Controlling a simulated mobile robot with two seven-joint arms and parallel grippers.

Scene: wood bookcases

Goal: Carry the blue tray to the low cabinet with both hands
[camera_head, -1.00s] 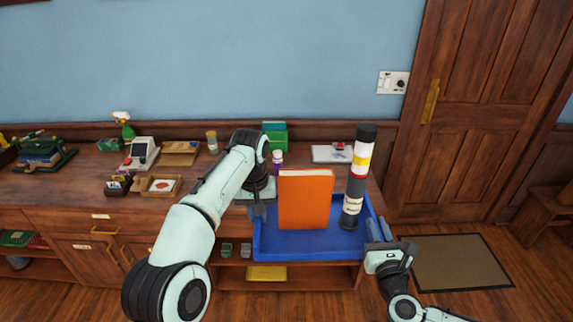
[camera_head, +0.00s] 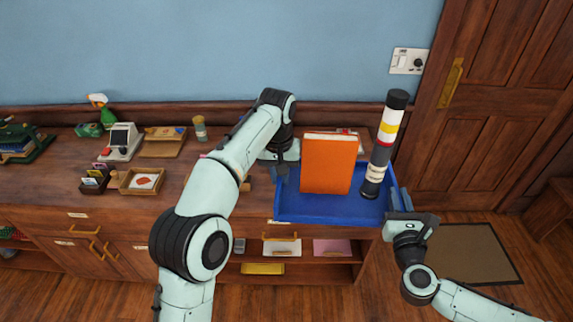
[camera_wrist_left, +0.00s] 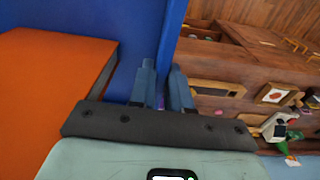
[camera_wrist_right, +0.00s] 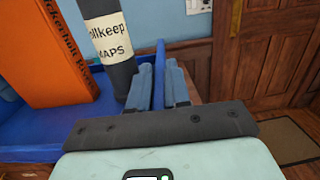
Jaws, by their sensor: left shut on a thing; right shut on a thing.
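The blue tray (camera_head: 330,209) is held in front of and over the right end of the low wooden cabinet (camera_head: 60,190). An orange book (camera_head: 328,165) and a dark map tube with white, red and yellow bands (camera_head: 384,145) stand in it, the tube leaning slightly. My left gripper (camera_head: 281,172) is shut on the tray's left wall, which also shows in the left wrist view (camera_wrist_left: 178,30). My right gripper (camera_head: 400,199) is shut on the tray's right wall, seen too in the right wrist view (camera_wrist_right: 160,60). Whether the tray touches the cabinet top is hidden.
On the cabinet top stand a cash register (camera_head: 122,142), a picture tray (camera_head: 143,181), a card holder (camera_head: 95,180) and a small jar (camera_head: 200,129). A wooden door (camera_head: 500,110) and floor mat (camera_head: 455,254) are at right. Open shelves (camera_head: 300,255) lie below the tray.

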